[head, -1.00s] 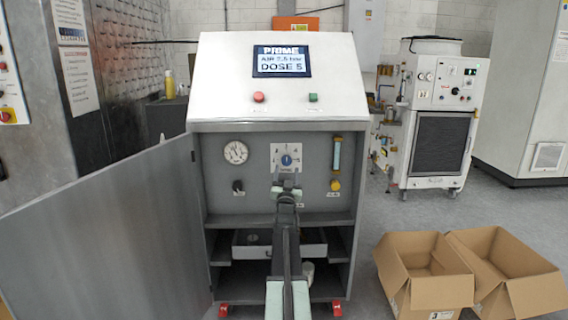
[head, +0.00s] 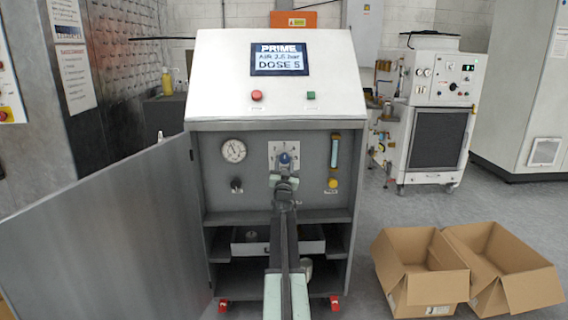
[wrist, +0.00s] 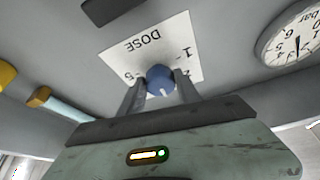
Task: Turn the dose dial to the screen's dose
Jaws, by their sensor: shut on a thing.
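The dose dial is a blue round knob (wrist: 160,79) with a white pointer mark, on a white plate (wrist: 150,52) lettered DOSE, upside down in the wrist view. In the head view the dial (head: 284,158) shows just above my gripper (head: 285,176). In the wrist view my gripper (wrist: 160,92) has one finger on each side of the knob and is shut on it. The fingers and wrist hide part of the plate's numbers, so I cannot read the dial's setting. The screen (head: 280,59) reads PRIME, AIR 2.6 bar and DOSE 5.
A pressure gauge (head: 233,150) and a black knob (head: 236,185) sit left of the dial. A flow tube (head: 335,151) with a yellow knob (head: 332,183) is at right. The open cabinet door (head: 105,230) stands at left. Cardboard boxes (head: 425,285) lie on the floor at right.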

